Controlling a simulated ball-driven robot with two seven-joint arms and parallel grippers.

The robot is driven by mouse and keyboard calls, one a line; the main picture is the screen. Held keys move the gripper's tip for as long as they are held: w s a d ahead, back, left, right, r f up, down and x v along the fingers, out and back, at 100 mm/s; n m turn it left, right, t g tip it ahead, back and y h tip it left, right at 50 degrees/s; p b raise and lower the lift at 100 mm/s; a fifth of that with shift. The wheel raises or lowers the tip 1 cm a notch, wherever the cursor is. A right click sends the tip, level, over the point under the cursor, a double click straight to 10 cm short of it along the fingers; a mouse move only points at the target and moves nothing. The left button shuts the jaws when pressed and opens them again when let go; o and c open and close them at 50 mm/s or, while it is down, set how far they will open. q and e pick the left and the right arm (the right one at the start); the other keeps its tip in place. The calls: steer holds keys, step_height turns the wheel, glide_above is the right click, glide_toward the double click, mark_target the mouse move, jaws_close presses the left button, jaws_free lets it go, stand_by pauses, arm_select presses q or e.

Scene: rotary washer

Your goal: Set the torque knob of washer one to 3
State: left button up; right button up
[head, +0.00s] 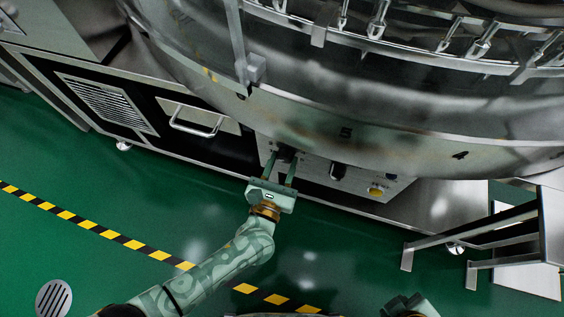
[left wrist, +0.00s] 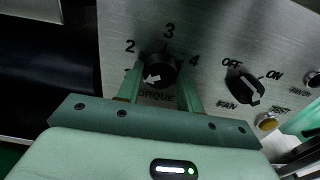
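The torque knob (left wrist: 160,72) is a round black knob on a grey metal panel. The numbers 2, 3 and 4 show around its top, and the label below it is partly covered. Its white mark shows at the lower left of the knob, not at the 3. My left gripper (left wrist: 160,82) has its two fingers apart, one on each side of the knob; I cannot tell whether they touch it. In the head view my left gripper (head: 282,165) reaches the panel under the drum. My right arm shows only in part at the bottom edge.
A black fan knob (left wrist: 244,87) with OFF and ON marks and a yellow test button (left wrist: 268,123) are right of the torque knob. The large steel drum (head: 350,130) overhangs the panel. A metal stand (head: 500,235) is at the right.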

arm_select(q)
steer(key=c, duration=0.3)
